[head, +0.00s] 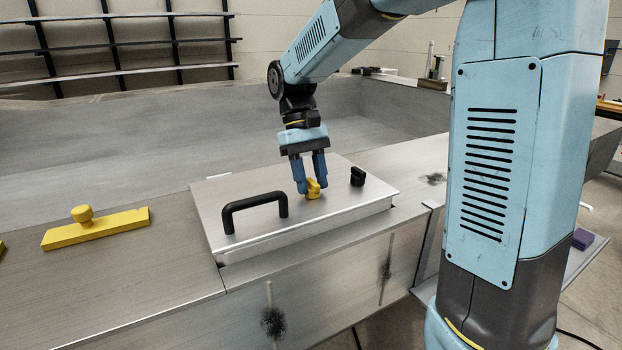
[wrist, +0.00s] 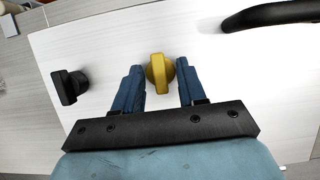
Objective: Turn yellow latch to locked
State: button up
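The yellow latch (head: 313,189) sits on top of a flat metal hatch lid (head: 240,193), between a black handle and a black knob. In the wrist view the yellow latch (wrist: 160,74) shows a raised grip bar pointing roughly along the line of my fingers. My gripper (head: 310,188) is low over the lid at the latch. In the wrist view my gripper (wrist: 161,82) is open, with one blue finger on each side of the latch and a gap visible on both sides. Any marking for locked is not visible.
A black bar handle (head: 255,206) rises from the lid's left part. A black knob (head: 357,177) stands right of the latch. A yellow block with a knob (head: 95,228) lies on the metal surface at left. A purple block (head: 583,239) is at far right.

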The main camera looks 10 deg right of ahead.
jog(key=o, duration=0.3)
jog(key=v, duration=1.3)
jog(key=shift+w+a+r, duration=0.1)
jog(key=shift+w+r, duration=0.15)
jog(key=shift+r, duration=0.05)
jog(key=shift+s, duration=0.1)
jog(key=s+d+f+m+t, duration=0.1)
jog(key=s+d+f+t, duration=0.1)
jog(key=s, duration=0.5)
jog(key=s+d+f+m+t+y, duration=0.1)
jog(key=s+d+f+t, duration=0.2)
jog(key=s+d, duration=0.4)
jog(key=s+d+f+m+t, duration=0.1)
jog(key=s+d+f+t, duration=0.2)
jog(key=s, duration=0.4)
jog(key=shift+s+d+f+m+t, duration=0.15)
jog(key=shift+d+m+t, duration=0.25)
jog(key=shift+d+t, duration=0.45)
